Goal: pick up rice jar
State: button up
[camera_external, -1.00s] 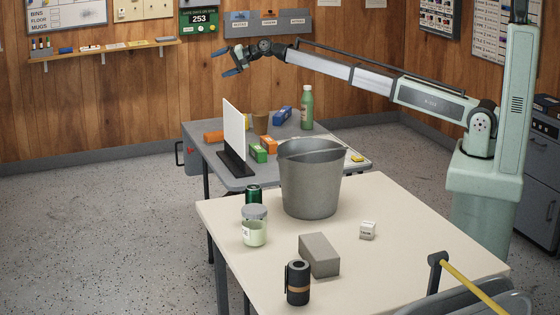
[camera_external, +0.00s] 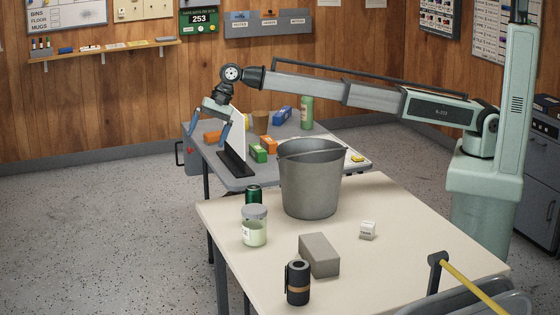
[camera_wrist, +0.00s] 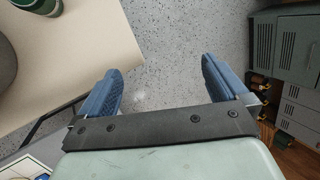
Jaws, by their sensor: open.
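The likely rice jar (camera_external: 254,228) has a grey lid, a pale green lower part and a small white label. It stands upright near the left edge of the cream table, in front of a dark green can (camera_external: 253,194). My gripper (camera_external: 207,138) points down, above and to the left of the jar in the external view, apart from it and empty. In the wrist view the two blue fingers (camera_wrist: 160,70) are spread, with only bare floor between them. The green can (camera_wrist: 38,5) shows at the top left there; I cannot make out the jar.
A grey bucket (camera_external: 311,188) stands right of the jar. A grey block (camera_external: 319,256), a black flask (camera_external: 298,283) and a small white cube (camera_external: 367,230) are on the cream table (camera_external: 400,205). A white upright panel (camera_external: 237,142) on the rear table is close to my gripper in the picture.

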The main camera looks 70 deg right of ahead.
jog(key=s+a+f+g+h, duration=0.2)
jog(key=s+a, duration=0.7)
jog(key=s, duration=0.3)
jog(key=m+h, duration=0.1)
jog(key=h, duration=0.2)
send_near(254, 208)
jog(key=shift+g, duration=0.3)
notch_tip(254, 208, down, 7)
jog(key=shift+s+d+f, duration=0.1)
jog(key=shift+s+f, duration=0.05)
jog(key=shift+w+f, duration=0.15)
jog(key=shift+f, duration=1.2)
jog(key=shift+w+f, duration=0.15)
jog(key=shift+f, duration=1.25)
jog(key=c, duration=1.2)
jog(key=shift+c, duration=0.3)
jog(key=shift+r, duration=0.15)
